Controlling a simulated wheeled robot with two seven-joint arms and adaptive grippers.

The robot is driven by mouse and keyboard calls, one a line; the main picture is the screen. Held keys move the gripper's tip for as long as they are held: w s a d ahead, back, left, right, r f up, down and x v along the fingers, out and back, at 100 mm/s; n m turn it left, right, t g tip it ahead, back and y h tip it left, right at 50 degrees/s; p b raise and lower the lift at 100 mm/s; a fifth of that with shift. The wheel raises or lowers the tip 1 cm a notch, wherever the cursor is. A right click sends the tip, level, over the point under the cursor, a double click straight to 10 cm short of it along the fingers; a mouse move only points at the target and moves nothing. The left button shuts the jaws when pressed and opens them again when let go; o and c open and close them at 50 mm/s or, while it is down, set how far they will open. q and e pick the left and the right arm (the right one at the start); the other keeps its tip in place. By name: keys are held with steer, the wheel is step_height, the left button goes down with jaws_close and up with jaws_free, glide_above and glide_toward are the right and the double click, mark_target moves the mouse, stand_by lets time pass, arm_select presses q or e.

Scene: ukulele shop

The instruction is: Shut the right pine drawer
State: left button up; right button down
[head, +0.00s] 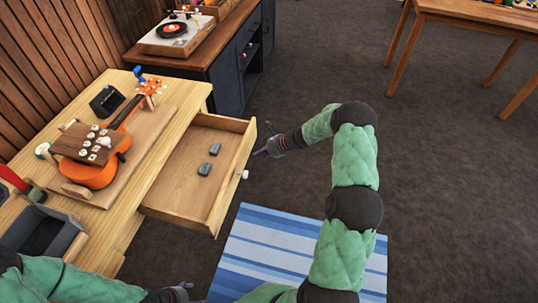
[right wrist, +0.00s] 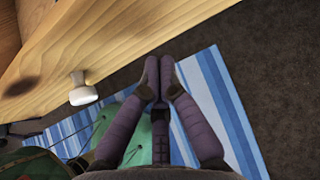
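The right pine drawer (head: 170,187) is pulled out of the pine workbench (head: 187,95). Two small grey items (head: 209,158) lie inside it. Its front panel carries a white knob (head: 245,175), which also shows in the right wrist view (right wrist: 83,92). My right gripper (head: 259,153) is just outside the front panel, beyond the knob. In the right wrist view its fingers (right wrist: 159,64) are together at the tips with nothing between them, close to the panel (right wrist: 125,45); I cannot tell whether they touch it. My left gripper (head: 184,291) is low in the head view, its fingers mostly hidden.
An orange ukulele (head: 95,170) lies on the bench by a grey open tray (head: 42,235). A blue striped rug (head: 262,245) lies on the floor by the drawer. A dark cabinet (head: 228,75) with a turntable (head: 175,32) stands behind.

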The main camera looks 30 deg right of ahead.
steer(key=shift+w+a+r+b, duration=0.1)
steer(key=shift+w+a+b, duration=0.2)
steer(key=shift+w+a, duration=0.55)
arm_select(q)
steer(key=shift+f, duration=0.4)
